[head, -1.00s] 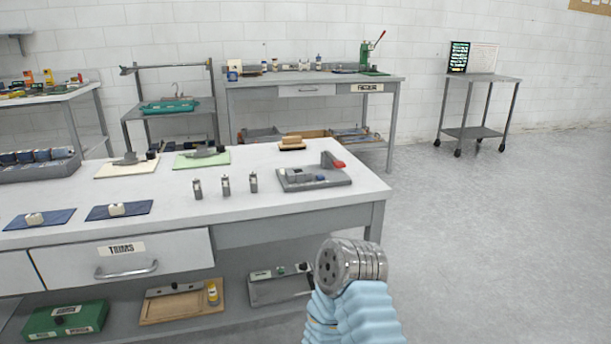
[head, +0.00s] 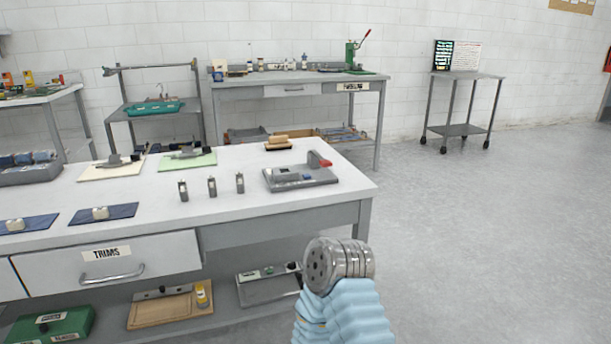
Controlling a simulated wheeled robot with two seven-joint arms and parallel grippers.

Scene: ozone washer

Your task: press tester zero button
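A grey bench device (head: 285,184) with a red-ended lever (head: 320,160) and a small blue part sits near the right end of the white worktable (head: 300,222). It may be the tester; no zero button can be made out at this size. A metal wrist end (head: 338,264) with a pale blue sleeve, part of my own arm, rises from the lower right, in front of the table's right end and apart from the device. No gripper fingers show on it. My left arm is not in view.
Several small grey upright items stand left of the device. Blue mats (head: 104,214) lie at the left, and a drawer labelled TRIMS (head: 106,259) faces me. A back bench (head: 293,89) and a wheeled cart (head: 465,75) stand by the wall. The floor at right is clear.

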